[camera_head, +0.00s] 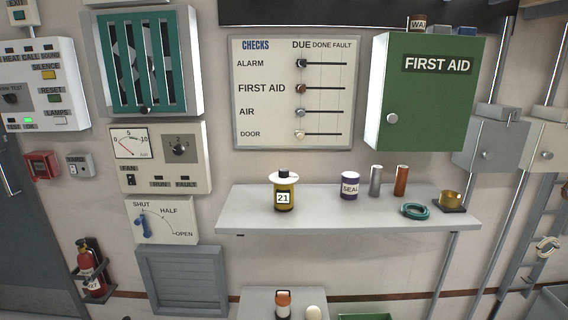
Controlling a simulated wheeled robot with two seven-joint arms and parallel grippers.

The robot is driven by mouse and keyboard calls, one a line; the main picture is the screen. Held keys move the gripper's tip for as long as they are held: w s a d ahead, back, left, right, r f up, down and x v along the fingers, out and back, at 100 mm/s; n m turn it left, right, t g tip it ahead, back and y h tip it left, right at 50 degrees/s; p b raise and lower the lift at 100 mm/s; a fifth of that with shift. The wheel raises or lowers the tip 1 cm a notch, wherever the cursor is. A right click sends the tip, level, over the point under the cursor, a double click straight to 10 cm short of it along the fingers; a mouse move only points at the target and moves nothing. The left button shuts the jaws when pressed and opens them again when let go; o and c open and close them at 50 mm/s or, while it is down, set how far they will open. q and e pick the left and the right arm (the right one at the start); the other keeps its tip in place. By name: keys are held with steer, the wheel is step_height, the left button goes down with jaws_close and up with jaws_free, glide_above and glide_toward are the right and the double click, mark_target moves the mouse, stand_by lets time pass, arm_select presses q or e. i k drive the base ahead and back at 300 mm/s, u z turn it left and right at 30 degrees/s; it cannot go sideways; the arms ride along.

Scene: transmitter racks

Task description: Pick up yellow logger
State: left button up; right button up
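A yellow logger (284,194) stands upright on the left part of a grey wall shelf (330,214). It has a white label reading 21, a pale disc-like collar and a dark knob on top. Nothing touches it. Neither of my grippers shows in the head view.
On the shelf to the right stand a purple SEAL can (349,186), a grey cylinder (376,181), a brown cylinder (401,181), a teal ring (414,211) and a brass cup (450,199). A green first aid cabinet (425,95) hangs above. A lower surface (257,305) holds an orange-and-white item (283,304).

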mark_target(283, 188)
steer(key=z, duration=2.05)
steer(key=i, duration=3.25)
steer(key=u, duration=3.45)
